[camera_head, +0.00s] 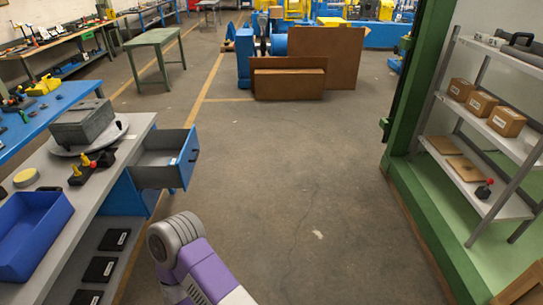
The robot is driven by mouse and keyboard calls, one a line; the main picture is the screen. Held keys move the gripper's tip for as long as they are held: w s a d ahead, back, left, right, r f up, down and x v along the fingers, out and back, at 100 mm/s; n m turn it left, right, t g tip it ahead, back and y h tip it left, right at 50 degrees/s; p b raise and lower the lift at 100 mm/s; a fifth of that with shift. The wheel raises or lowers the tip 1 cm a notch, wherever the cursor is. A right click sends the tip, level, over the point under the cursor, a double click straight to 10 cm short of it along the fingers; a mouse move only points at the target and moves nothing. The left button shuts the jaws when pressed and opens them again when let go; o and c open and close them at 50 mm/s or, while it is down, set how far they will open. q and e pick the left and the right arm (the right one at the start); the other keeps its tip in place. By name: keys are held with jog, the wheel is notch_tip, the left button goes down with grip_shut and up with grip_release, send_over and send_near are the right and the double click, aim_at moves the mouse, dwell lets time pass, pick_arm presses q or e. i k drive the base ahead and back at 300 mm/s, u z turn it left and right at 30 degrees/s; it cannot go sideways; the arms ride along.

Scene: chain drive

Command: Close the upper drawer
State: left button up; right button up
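The upper drawer (187,158) stands pulled out to the right from under the top of the grey workbench (140,128).
On the workbench are a grey box (82,124), a blue bin (32,232) and small knobbed parts (90,167). Black items (101,269) lie on its lower shelf. A metal shelf with cartons (482,104) stands at right. The floor between is clear.

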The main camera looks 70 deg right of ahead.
aim_at(148, 168)
jog(key=z, duration=0.95)
jog(key=i, duration=0.85)
jog(key=z, duration=0.9)
jog(key=i, duration=2.4)
jog(key=u, duration=0.25)
